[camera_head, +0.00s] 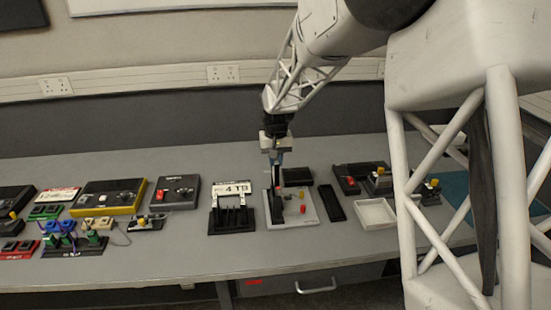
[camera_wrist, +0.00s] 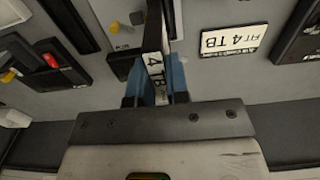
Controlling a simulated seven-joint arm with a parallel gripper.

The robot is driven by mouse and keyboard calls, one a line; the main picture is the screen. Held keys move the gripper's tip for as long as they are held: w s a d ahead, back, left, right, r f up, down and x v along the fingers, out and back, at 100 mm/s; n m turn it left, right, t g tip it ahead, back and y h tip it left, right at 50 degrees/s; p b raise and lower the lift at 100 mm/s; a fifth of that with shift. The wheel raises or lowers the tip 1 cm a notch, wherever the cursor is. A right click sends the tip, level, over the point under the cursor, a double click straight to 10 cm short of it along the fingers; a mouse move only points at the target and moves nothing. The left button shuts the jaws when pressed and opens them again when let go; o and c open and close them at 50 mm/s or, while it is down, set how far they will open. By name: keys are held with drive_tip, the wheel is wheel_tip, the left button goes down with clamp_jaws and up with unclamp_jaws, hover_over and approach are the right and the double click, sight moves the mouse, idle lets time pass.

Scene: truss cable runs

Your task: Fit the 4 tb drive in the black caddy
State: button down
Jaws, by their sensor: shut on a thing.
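My gripper (camera_head: 276,158) points down over a light grey plate (camera_head: 308,216). Its blue fingers (camera_wrist: 162,85) are shut on the 4 TB drive, a slim black piece (camera_wrist: 153,32) with a white "4 TB" label on its edge. In the head view the drive (camera_head: 277,207) is upright and dark over the plate's left part; I cannot tell whether it touches the plate. A black slotted rack (camera_head: 232,222) stands just left of the plate. I cannot tell for sure which black piece is the caddy. A white card (camera_head: 231,188) reading "4 TB" is behind the rack; the wrist view shows it upside down (camera_wrist: 235,40).
A black box (camera_head: 297,177) lies behind the plate and a flat black piece (camera_head: 332,203) to its right. A white open tray (camera_head: 375,212) is farther right. Devices with knobs crowd the left, including a yellow-edged one (camera_head: 108,197). The bench front is mostly clear.

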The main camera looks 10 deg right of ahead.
drive_tip(key=shift+f, duration=1.8)
drive_tip(key=shift+f, duration=3.2)
idle(1.8)
drive_tip(key=c, duration=0.7)
unclamp_jaws()
drive_tip(key=shift+r, duration=0.1)
